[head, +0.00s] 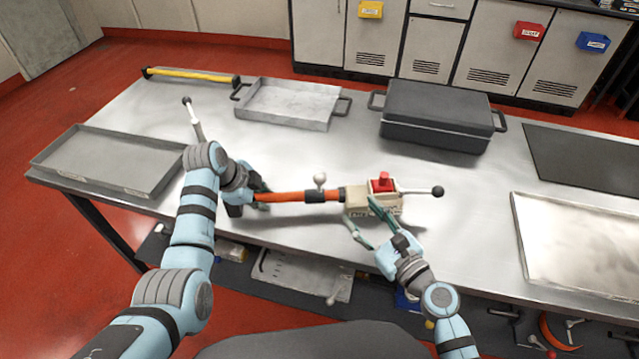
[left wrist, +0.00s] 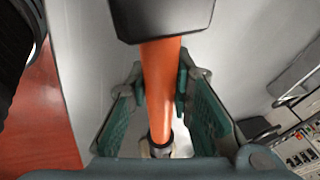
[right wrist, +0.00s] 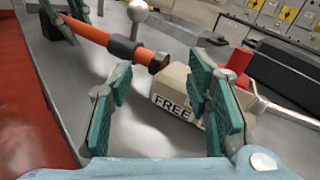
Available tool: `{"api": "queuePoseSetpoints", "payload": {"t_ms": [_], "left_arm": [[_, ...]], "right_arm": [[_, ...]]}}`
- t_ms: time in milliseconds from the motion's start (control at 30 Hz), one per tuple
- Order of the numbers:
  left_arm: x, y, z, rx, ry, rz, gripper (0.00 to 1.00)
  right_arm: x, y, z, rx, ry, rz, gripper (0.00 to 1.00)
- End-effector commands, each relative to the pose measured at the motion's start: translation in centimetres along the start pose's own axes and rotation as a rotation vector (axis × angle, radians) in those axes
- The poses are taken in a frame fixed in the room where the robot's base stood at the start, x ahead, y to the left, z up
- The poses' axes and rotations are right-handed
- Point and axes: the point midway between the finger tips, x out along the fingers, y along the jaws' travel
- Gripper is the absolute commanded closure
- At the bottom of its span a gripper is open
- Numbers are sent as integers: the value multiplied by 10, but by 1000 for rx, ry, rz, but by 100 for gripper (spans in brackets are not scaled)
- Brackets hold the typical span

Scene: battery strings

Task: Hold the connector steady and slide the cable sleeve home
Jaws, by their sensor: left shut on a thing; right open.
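An orange cable (head: 282,197) runs toward a beige block (head: 358,198) with a red button (head: 381,182) and the word FREE on it. A dark sleeve (head: 315,196) with a grey ball knob (head: 320,180) sits around the cable. My left gripper (head: 259,198) is shut on the cable, left of the sleeve; its pads flank the cable in the left wrist view (left wrist: 160,85). The cable's dark end (right wrist: 158,62) is close to the block; I cannot tell whether they touch. My right gripper (head: 367,224) is open, its fingers at the block's near side, not closed on it.
A lever with a black knob (head: 437,191) sticks out right of the block. A shallow tray (head: 60,165) lies left, another (head: 290,120) behind, and a dark lidded box (head: 435,140) at the back. Bare table lies between the cable and the back tray.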

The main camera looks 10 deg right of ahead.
Motion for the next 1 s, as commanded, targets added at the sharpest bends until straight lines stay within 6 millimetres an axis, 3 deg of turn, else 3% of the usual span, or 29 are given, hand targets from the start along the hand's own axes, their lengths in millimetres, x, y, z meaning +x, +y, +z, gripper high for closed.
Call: {"api": "queuePoseSetpoints", "payload": {"t_ms": [33,133,600,933,1000], "left_arm": [[4,6,2,-2,-3,15,100],[4,6,2,-2,-3,15,100],[4,5,2,-2,-3,14,100],[4,5,2,-2,-3,13,100],[4,5,2,-2,-3,13,100]], "right_arm": [[3,12,7,112,-28,47,55],[10,24,17,231,-59,99,55],[113,35,24,234,-57,103,55],[123,36,24,230,-55,102,55],[123,36,24,230,-55,102,64]]}}
